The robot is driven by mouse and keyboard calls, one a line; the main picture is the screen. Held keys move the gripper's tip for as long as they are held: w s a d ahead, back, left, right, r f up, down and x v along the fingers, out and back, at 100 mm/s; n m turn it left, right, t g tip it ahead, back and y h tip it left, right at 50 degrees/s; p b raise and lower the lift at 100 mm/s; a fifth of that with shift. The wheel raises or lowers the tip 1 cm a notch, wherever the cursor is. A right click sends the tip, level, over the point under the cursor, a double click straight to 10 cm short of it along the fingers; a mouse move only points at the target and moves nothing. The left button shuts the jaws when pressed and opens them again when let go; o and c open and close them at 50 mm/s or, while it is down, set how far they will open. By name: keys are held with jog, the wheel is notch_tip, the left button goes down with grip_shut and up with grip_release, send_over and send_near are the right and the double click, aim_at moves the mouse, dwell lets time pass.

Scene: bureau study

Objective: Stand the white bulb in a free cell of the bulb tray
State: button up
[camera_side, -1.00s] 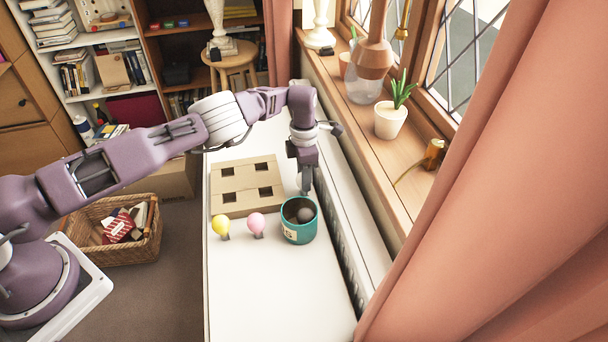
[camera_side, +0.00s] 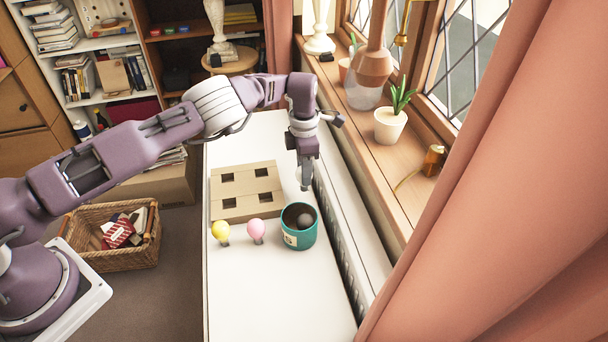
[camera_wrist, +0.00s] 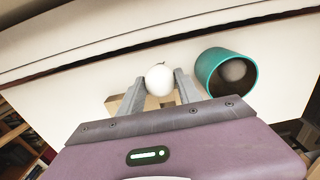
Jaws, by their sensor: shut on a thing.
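The white bulb (camera_wrist: 159,79) is between the two fingers of my gripper (camera_wrist: 158,88) in the wrist view, and the gripper is shut on it. In the side view my gripper (camera_side: 305,184) hangs just behind the teal cup, at the right of the bulb tray; the bulb is hard to make out there. The bulb tray (camera_side: 246,189) is tan cardboard with several dark square cells, which look empty. Part of the tray (camera_wrist: 114,104) shows behind the fingers in the wrist view.
The teal cup (camera_side: 291,239) holds a dark round thing (camera_side: 304,220). A yellow bulb (camera_side: 220,229) and a pink bulb (camera_side: 255,228) stand in front of the tray. The windowsill with a potted plant (camera_side: 390,126) is at the right. The white top's front is clear.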

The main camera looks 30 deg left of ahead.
jog(key=shift+r, duration=2.8)
jog(key=a+n, duration=0.2)
jog(key=a, duration=0.3)
jog(key=n, duration=0.6)
send_over(226, 190)
jog(key=s+d, duration=0.3)
jog(key=d, duration=0.1)
jog(key=shift+n, duration=0.3)
jog(key=shift+s+f, duration=0.1)
jog(key=shift+f, duration=2.7)
jog(key=shift+f, duration=1.85)
jog(key=o, duration=1.2)
